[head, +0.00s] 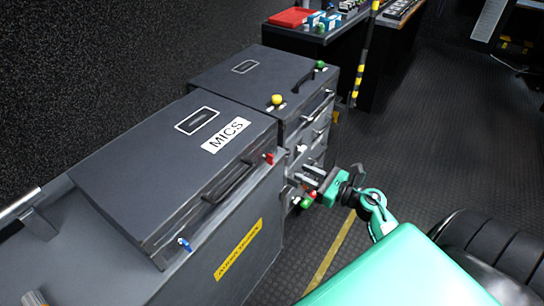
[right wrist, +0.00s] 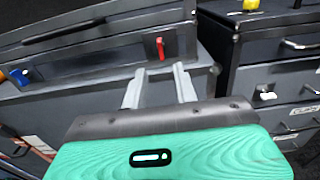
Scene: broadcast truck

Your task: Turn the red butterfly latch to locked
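The red butterfly latch (head: 269,158) is on the front face of the dark case labelled MICS (head: 150,170), near its right end. In the right wrist view the red latch (right wrist: 160,47) stands upright, just beyond my fingertips. My right gripper (head: 304,182) is to the right of the latch in the head view. In the right wrist view its two pale fingers (right wrist: 159,76) are spread apart with nothing between them, pointing at the latch without visible contact. A blue latch (head: 184,243) sits near the case's other front end. My left gripper is not in view.
A carry handle (head: 230,182) sticks out between the two latches. A yellow label (head: 238,250) marks the cabinet front. The floor (head: 410,140) to the right is largely clear.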

